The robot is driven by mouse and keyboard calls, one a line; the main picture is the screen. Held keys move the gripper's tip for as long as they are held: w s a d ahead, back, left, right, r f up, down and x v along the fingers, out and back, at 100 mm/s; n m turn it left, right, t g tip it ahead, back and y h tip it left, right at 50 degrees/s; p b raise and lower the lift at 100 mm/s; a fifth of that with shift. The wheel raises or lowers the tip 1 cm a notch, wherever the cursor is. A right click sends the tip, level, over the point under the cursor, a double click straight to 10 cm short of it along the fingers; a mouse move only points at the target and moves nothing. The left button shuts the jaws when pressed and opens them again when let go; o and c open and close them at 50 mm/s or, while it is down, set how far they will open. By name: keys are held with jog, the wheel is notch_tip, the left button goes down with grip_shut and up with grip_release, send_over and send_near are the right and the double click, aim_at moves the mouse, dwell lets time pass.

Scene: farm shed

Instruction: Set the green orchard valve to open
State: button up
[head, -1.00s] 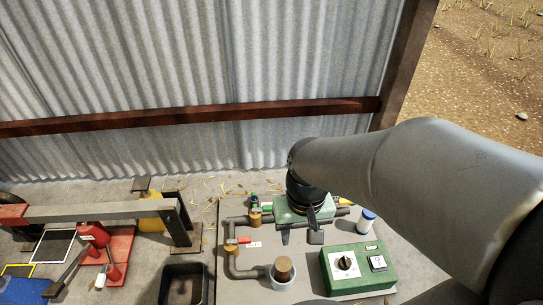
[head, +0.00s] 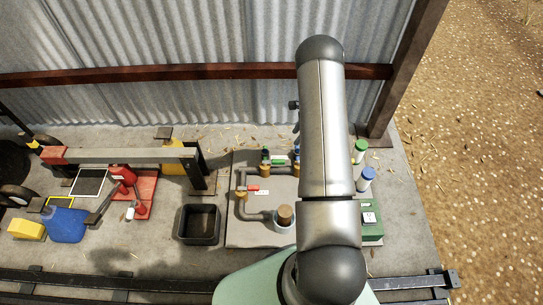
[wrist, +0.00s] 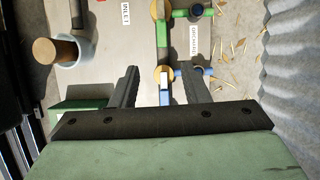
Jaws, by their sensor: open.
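The green orchard valve shows near the top of the wrist view, with a brass body and a green handle (wrist: 163,38). Its handle lies across its short green pipe (wrist: 181,13), beside a white label (wrist: 194,38). In the head view the green handle (head: 279,162) lies left of my arm. My gripper (wrist: 160,70) is open and empty. Its fingers point toward the plate, and the blue-handled valve (wrist: 165,88) shows between them. The green valve lies beyond the fingertips in the wrist picture. My arm hides the gripper in the head view.
A red-handled valve (head: 253,188) and a pot with a brown knob (head: 285,215) sit on the same plate (head: 240,228). A green box (head: 371,222) and blue- and green-capped bottles (head: 366,178) stand right. A black bin (head: 199,224) stands left. Corrugated wall rises behind.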

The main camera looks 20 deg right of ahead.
aim_at(279, 161)
jog(key=b+x, duration=0.2)
jog(key=x, duration=0.4)
jog(key=b+x, duration=0.2)
jog(key=x, duration=0.4)
jog(key=b+x, duration=0.2)
jog(key=x, duration=0.4)
jog(key=shift+d+f, duration=0.2)
jog(key=shift+f, duration=0.05)
grip_shut()
